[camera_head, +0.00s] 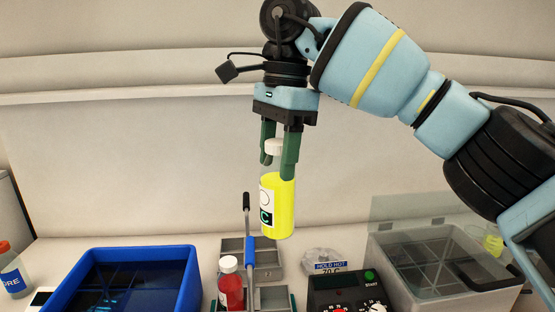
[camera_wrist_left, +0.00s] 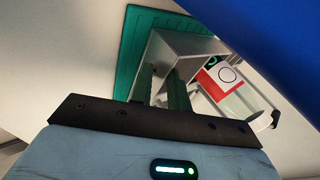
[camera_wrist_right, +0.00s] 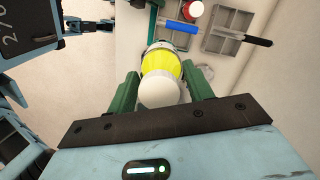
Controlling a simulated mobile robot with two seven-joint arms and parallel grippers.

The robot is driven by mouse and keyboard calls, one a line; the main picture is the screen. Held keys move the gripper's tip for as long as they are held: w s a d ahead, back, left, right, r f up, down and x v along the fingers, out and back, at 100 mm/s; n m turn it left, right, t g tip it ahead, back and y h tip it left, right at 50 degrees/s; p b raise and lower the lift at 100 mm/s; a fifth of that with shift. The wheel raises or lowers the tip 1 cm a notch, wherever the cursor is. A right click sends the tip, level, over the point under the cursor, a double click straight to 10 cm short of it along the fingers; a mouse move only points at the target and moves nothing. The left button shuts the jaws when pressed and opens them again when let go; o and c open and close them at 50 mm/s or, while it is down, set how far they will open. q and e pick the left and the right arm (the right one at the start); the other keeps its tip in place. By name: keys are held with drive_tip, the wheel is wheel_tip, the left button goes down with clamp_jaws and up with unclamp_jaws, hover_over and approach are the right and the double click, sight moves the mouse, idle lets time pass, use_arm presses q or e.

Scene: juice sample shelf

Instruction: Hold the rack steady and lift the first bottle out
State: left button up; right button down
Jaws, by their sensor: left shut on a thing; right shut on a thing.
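My right gripper (camera_head: 277,169) is shut on a clear bottle of yellow liquid (camera_head: 284,210) with a white cap and a label marked C. It holds the bottle nearly upright in the air, above the grey rack (camera_head: 268,300). The right wrist view shows this bottle (camera_wrist_right: 160,62) between the fingers. The rack has open compartments and a blue grip (camera_head: 250,252) on a bar. A red bottle with a white cap (camera_head: 231,290) stands in it. In the left wrist view my left gripper (camera_wrist_left: 162,76) is shut on the rack's wall (camera_wrist_left: 185,45).
A blue bin (camera_head: 197,275) stands left of the rack. A black heater unit (camera_head: 345,285) with knobs and a grey lidded container (camera_head: 470,300) stand to the right. A bottle with a red cap (camera_head: 14,275) is at the far left. A green mat (camera_wrist_left: 130,60) lies beneath the rack.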

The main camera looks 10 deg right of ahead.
use_arm(q)
drive_tip(key=shift+s+f, duration=0.15)
drive_tip(key=shift+f, duration=0.3)
use_arm(e)
drive_tip(key=shift+r, duration=0.85)
use_arm(q)
drive_tip(key=o, duration=0.8)
use_arm(e)
drive_tip(key=shift+w, duration=0.1)
use_arm(q)
drive_tip(key=shift+o, duration=0.4)
drive_tip(key=shift+r, duration=0.3)
drive_tip(key=shift+r, duration=0.1)
use_arm(e)
drive_tip(key=shift+r, duration=0.1)
use_arm(q)
drive_tip(key=v, duration=1.1)
drive_tip(key=shift+s+r, duration=0.2)
drive_tip(key=shift+r, duration=0.05)
drive_tip(key=shift+a, duration=0.1)
